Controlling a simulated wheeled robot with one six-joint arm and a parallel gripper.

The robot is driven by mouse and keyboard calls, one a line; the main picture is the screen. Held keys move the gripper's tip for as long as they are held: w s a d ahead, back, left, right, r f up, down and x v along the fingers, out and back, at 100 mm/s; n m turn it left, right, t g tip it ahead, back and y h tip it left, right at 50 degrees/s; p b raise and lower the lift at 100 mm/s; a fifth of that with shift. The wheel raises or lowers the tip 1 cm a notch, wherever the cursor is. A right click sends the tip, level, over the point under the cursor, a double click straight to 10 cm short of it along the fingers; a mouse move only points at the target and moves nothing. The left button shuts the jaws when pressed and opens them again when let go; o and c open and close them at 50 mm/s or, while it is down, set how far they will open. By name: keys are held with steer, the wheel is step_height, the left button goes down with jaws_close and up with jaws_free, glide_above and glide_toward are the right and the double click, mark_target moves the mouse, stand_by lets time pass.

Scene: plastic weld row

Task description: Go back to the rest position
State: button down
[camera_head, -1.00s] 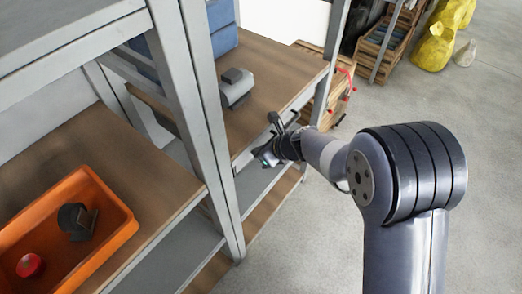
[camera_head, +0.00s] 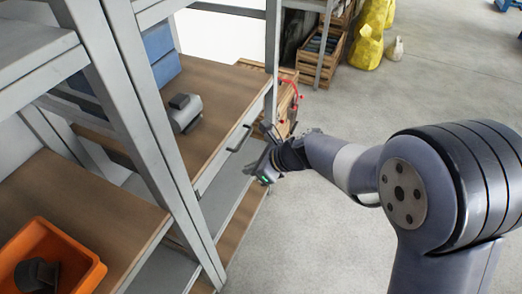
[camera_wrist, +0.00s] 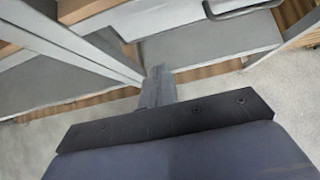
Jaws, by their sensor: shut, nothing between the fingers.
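My gripper (camera_head: 262,164) is at the end of my arm, in front of the shelf rack and close to the drawer handle (camera_head: 240,138) in the head view. It holds nothing. In the wrist view, my gripper (camera_wrist: 158,78) shows as a narrow grey piece with its fingers together. The same drawer handle (camera_wrist: 240,8) is at the top of the wrist view, apart from the fingers.
A grey shelf rack (camera_head: 150,110) stands at left, with a grey device (camera_head: 185,113) and blue boxes (camera_head: 158,55) on it. An orange bin (camera_head: 75,262) with a dark object is at lower left. Wooden crates (camera_head: 325,58) and yellow bags (camera_head: 368,40) stand behind.

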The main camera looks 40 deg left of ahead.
stand_by(0.3)
glide_toward(213, 173)
step_height(213, 173, down, 3)
steer(key=shift+s+a+f, duration=0.1)
steer(key=shift+s+a, duration=0.1)
steer(key=shift+a, duration=0.4)
steer(key=shift+s+a+f, duration=0.15)
steer(key=shift+s+a, duration=0.1)
steer(key=shift+a, duration=0.35)
steer(key=shift+s+a+f, duration=0.1)
steer(key=shift+s+a, duration=0.1)
steer(key=shift+a, duration=0.4)
